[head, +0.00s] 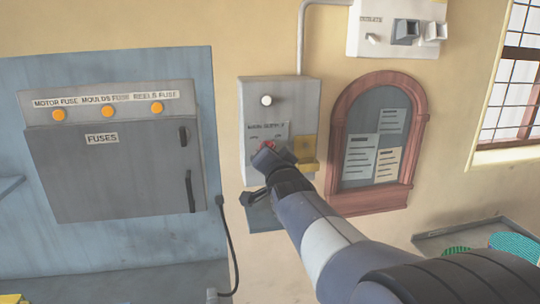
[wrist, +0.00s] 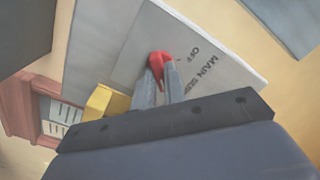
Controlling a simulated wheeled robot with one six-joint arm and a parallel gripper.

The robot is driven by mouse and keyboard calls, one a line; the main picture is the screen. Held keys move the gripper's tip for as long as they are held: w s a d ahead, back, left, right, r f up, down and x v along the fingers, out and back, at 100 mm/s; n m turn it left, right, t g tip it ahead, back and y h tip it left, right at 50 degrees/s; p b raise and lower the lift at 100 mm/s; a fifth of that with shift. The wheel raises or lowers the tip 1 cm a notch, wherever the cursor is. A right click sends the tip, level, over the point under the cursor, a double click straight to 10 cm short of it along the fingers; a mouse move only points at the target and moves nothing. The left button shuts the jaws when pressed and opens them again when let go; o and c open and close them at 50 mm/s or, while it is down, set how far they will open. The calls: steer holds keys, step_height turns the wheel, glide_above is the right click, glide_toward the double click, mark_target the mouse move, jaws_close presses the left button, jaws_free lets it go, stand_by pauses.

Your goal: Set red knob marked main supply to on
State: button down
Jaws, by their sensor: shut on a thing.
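The red knob (wrist: 158,60) sits on a grey main supply box (wrist: 207,70) and is partly hidden by my fingers. In the wrist view my gripper (wrist: 160,80) is shut on the knob, one finger on each side. The words "MAIN SUPPLY", partly covered, and "OFF" are printed beside the knob. In the head view the box (head: 255,90) hangs on the wall with a pale round lamp (head: 266,100) above its label. I cannot tell exactly which mark the knob points to.
A yellow part (head: 305,150) is on the box's right side, close to my gripper. A grey fuse cabinet (head: 110,170) is at left, and a red-framed notice board (head: 420,130) at right. Another switch box (head: 375,25) is above. A conduit (head: 301,45) runs upward.

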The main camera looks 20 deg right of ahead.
steer(key=shift+m, duration=0.3)
stand_by(0.4)
steer(key=c, duration=1.5)
jaws_free()
steer(key=shift+o, duration=0.2)
steer(key=shift+s, duration=0.1)
steer(key=s+a, duration=0.2)
steer(key=s, duration=0.8)
steer(key=shift+s, duration=0.2)
